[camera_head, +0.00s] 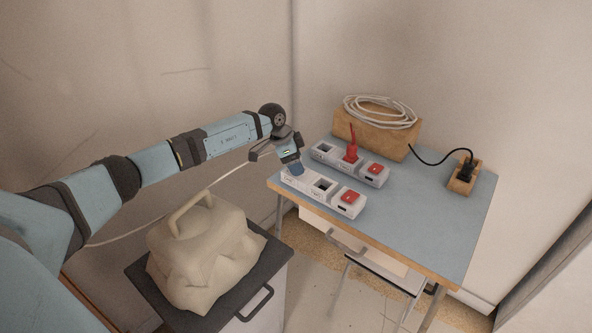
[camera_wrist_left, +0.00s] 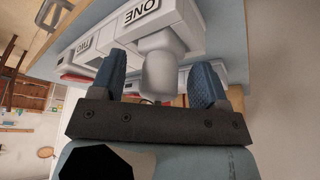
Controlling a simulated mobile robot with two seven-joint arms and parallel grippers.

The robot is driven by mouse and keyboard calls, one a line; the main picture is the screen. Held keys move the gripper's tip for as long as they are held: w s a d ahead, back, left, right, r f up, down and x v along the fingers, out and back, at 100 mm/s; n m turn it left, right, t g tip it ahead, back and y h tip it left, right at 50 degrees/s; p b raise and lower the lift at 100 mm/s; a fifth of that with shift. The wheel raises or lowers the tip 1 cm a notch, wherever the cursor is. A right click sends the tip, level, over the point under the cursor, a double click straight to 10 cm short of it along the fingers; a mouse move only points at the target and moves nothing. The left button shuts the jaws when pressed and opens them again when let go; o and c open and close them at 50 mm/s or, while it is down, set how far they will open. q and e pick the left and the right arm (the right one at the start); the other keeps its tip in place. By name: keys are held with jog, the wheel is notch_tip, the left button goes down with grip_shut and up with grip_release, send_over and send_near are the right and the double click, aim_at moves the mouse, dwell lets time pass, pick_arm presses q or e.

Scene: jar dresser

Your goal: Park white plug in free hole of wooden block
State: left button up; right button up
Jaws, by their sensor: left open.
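My left gripper (camera_head: 292,168) is open at the left end of the near white power strip (camera_head: 318,190). The left wrist view shows its two blue fingers on either side of the white plug (camera_wrist_left: 160,72), with no clear grip on it. The plug sits at the socket marked ONE on the strip (camera_wrist_left: 95,45). In the head view the gripper hides the plug. The small wooden block (camera_head: 456,186) stands at the table's right side with a black plug (camera_head: 466,168) in it. Its free hole is too small to make out. My right gripper is out of view.
A second power strip (camera_head: 375,175) with a red plug (camera_head: 351,152) lies behind the near one. A coiled white cable (camera_head: 380,110) rests on a wooden box (camera_head: 385,136) at the back. The blue tabletop (camera_head: 425,215) is clear at front right. A covered case (camera_head: 205,255) stands left.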

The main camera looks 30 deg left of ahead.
pick_arm(q)
jog(key=shift+f, duration=0.25)
jog(key=c, duration=0.7)
jog(key=shift+r, duration=0.1)
jog(key=shift+c, duration=0.2)
